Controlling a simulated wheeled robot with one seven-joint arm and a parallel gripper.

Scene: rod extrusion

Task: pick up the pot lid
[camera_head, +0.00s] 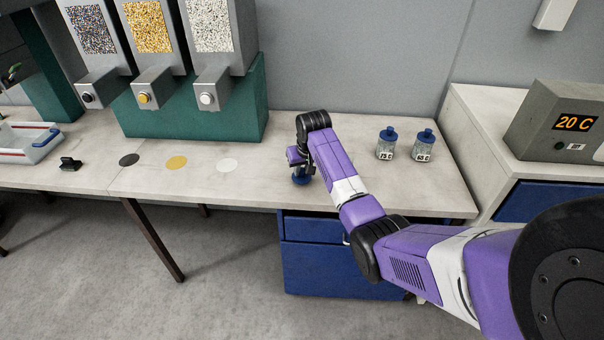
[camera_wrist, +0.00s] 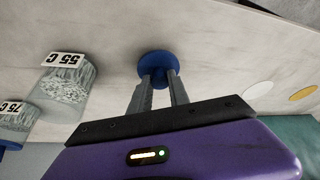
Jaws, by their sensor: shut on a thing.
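The pot lid (camera_wrist: 158,62) is a round blue piece held at the fingertips of my gripper (camera_wrist: 160,82) in the wrist view. In the head view the blue lid (camera_head: 301,180) shows just under my gripper (camera_head: 300,170), near the front edge of the bench. I cannot tell whether the lid touches the bench. A clear pot marked 55 C (camera_wrist: 68,88) stands to the left in the wrist view, with no blue lid visible on it. It is not seen in the head view, where my arm may hide it.
Two lidded pots, one marked 75 C (camera_head: 386,145), the other (camera_head: 423,147) beside it, stand right of my arm. Three dispensers (camera_head: 212,97) stand at the back left above coloured discs (camera_head: 176,162). Blue drawers (camera_head: 330,270) are below the bench (camera_head: 260,185).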

